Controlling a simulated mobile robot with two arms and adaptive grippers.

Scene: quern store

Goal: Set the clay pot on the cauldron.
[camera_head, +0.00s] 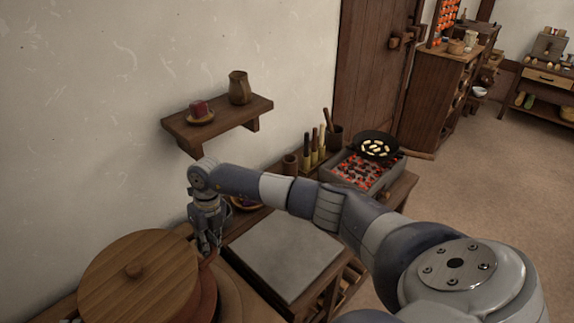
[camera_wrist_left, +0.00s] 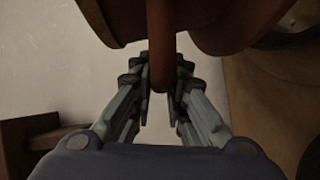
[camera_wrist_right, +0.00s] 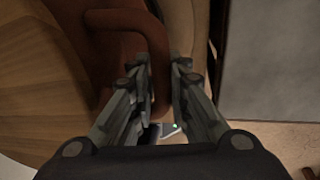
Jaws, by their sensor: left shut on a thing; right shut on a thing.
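The clay pot (camera_head: 205,296) is reddish brown, with a wide round wooden lid (camera_head: 138,275) that has a small knob. It is at the lower left of the head view. I cannot identify the cauldron in any view. Whether the pot touches something below is hidden.
A tan round surface (camera_head: 234,296) lies beside the pot, next to a grey slab (camera_head: 283,250). A brazier (camera_head: 357,172) with glowing coals holds a black pan (camera_head: 377,146). A wall shelf (camera_head: 217,119) bears a jug (camera_head: 239,87). Open floor lies at right.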

